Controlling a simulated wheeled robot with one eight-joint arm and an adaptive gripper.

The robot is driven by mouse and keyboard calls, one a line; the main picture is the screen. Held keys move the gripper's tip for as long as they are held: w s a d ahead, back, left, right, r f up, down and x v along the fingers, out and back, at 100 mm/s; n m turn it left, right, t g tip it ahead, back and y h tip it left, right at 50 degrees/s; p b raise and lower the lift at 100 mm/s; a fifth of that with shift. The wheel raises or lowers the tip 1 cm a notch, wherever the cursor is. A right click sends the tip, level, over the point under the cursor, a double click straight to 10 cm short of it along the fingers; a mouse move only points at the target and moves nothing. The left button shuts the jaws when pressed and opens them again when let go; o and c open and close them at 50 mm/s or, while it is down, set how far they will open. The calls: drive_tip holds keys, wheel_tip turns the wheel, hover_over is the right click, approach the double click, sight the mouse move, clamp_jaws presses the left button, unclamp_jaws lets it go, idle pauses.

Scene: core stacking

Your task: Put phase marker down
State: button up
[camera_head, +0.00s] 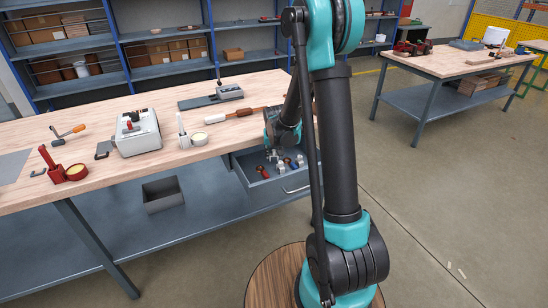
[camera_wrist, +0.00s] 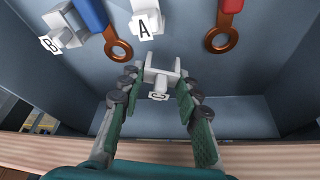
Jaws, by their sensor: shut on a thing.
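My gripper (camera_wrist: 156,92) is shut on a light grey phase marker with a white "C" label (camera_wrist: 160,76), seen between the fingertips in the wrist view. It is over the inside of the open drawer (camera_wrist: 255,118). Whether the marker touches the drawer floor cannot be told. Marker "A" (camera_wrist: 146,22) lies just beyond it, and marker "B" (camera_wrist: 62,32) lies to the left. In the head view my arm stands in front of the open drawer (camera_head: 243,172); my fingertips are not clear there.
A blue-sleeved copper lug (camera_wrist: 118,48) and a red-sleeved copper lug (camera_wrist: 221,38) lie in the drawer on either side. The workbench (camera_head: 100,115) above holds a grey-white device (camera_head: 138,138) and tools. The drawer floor near the edge looks clear.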

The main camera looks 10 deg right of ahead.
drive_tip(key=shift+f, duration=0.85)
drive_tip(key=shift+f, duration=0.1)
drive_tip(key=o, duration=0.8)
drive_tip(key=v, duration=1.2)
drive_tip(key=s+d, duration=0.1)
drive_tip(key=s, duration=0.3)
drive_tip(key=s+d, duration=0.2)
drive_tip(key=s, duration=0.3)
drive_tip(key=s+d, duration=0.1)
drive_tip(key=s, duration=0.4)
drive_tip(key=shift+d+r, duration=0.35)
drive_tip(key=s+d+f, duration=0.1)
drive_tip(key=s, duration=0.5)
drive_tip(key=s+d+f, duration=0.1)
drive_tip(key=s+f, duration=0.1)
drive_tip(key=s, duration=0.5)
drive_tip(key=shift+f+n, duration=0.25)
drive_tip(key=shift+n, duration=0.15)
